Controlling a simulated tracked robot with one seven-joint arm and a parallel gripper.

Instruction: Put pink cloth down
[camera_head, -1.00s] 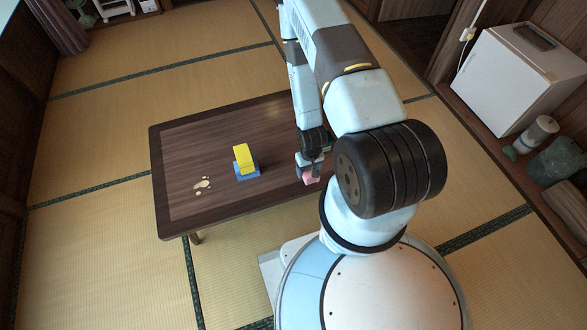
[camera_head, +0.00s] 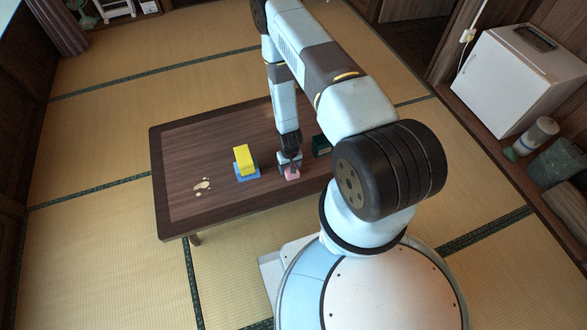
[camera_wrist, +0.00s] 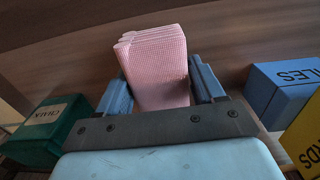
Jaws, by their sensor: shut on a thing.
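The pink cloth (camera_wrist: 155,62) is a folded, waffle-textured block. My gripper (camera_wrist: 160,90) is shut on it, with one blue finger on each side in the wrist view. In the head view the gripper (camera_head: 289,167) is over the dark wooden table (camera_head: 222,208), and the cloth (camera_head: 292,174) shows under its fingers. I cannot tell whether the cloth touches the tabletop.
The far left tabletop is clear.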

